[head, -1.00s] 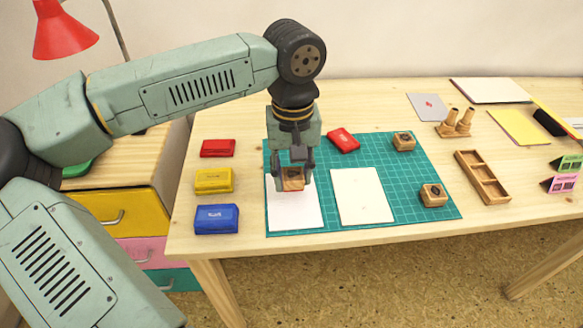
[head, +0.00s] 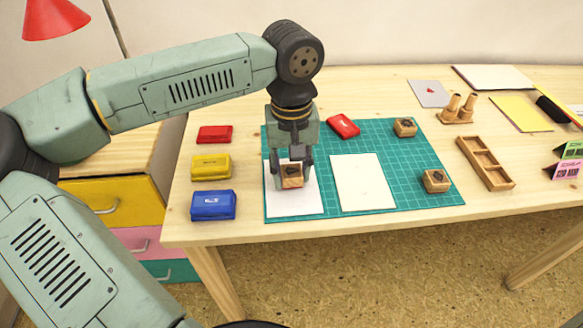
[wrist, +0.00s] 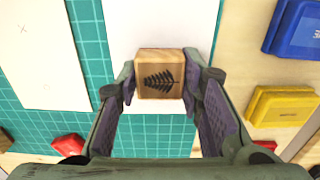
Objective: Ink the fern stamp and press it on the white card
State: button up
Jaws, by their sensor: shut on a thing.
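My gripper (head: 291,180) is shut on the fern stamp (head: 291,171), a wooden block. In the wrist view the fern stamp (wrist: 160,75) shows a dark fern picture on top, with a finger on each side. The stamp is upright over the white card (head: 292,206), on the left of the green mat. It is at or very near the card's surface; I cannot tell whether it touches. Its underside is hidden. The white card also shows in the wrist view (wrist: 150,20). The red inkpad (head: 214,134), yellow inkpad (head: 211,167) and blue inkpad (head: 213,205) lie left of the mat.
A cream card (head: 363,184) lies right of the white card on the green mat (head: 415,195). Two other wooden stamps (head: 405,127) (head: 436,181) stand on the mat. A tilted red pad (head: 342,126) lies at its back edge. A wooden tray (head: 485,163) is farther right.

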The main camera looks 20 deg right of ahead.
jog(key=shift+f+b, duration=0.65)
dwell(1.8)
jog(key=shift+r, duration=0.25)
jog(key=shift+r+p, duration=0.35)
jog(key=shift+r, duration=0.05)
jog(key=shift+r, duration=0.15)
jog(key=shift+r+p, duration=1.8)
jog(key=shift+r, duration=0.85)
